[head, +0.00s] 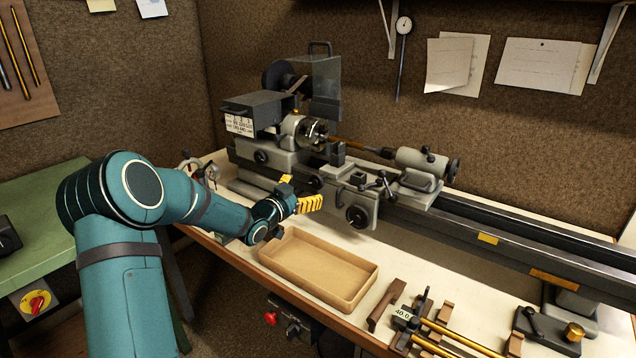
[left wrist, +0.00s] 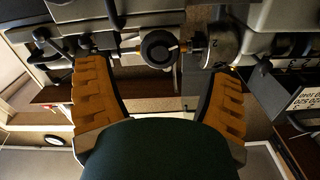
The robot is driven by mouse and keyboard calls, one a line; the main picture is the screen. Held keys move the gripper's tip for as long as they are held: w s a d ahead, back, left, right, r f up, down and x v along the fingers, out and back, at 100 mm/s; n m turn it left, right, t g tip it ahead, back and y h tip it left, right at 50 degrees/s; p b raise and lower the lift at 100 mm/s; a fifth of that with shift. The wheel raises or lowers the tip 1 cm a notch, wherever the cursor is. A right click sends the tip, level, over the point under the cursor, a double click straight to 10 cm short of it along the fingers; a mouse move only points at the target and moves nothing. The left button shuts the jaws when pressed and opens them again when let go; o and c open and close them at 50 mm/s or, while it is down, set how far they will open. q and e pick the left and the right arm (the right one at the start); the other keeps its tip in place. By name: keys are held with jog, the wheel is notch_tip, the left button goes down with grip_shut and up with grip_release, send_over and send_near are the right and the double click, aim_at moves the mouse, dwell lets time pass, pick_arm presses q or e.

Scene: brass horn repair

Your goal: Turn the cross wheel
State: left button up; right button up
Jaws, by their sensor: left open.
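The cross wheel appears to be the small dark round wheel (head: 315,183) on the front of the lathe carriage in the head view. In the left wrist view a dark round wheel (left wrist: 158,48) with a pale mark shows beyond and between the fingertips. My left gripper (head: 304,190), with yellow finger pads, reaches in from the left close to that wheel. It is open, and the left wrist view shows its two fingers (left wrist: 162,85) wide apart with nothing between the pads. Whether a finger touches the wheel cannot be told. My right gripper is out of view.
A larger dark handwheel (head: 358,216) sits to the right on the lathe's front. The chuck (head: 312,131) is above and behind. An empty tan tray (head: 318,270) lies on the bench below the gripper. Brass rods (head: 455,338) on wooden supports lie at the front right.

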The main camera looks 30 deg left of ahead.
aim_at(315, 182)
pick_arm(q)
jog(key=w, duration=0.6)
jog(key=shift+w+d, duration=0.25)
jog(key=c, duration=1.2)
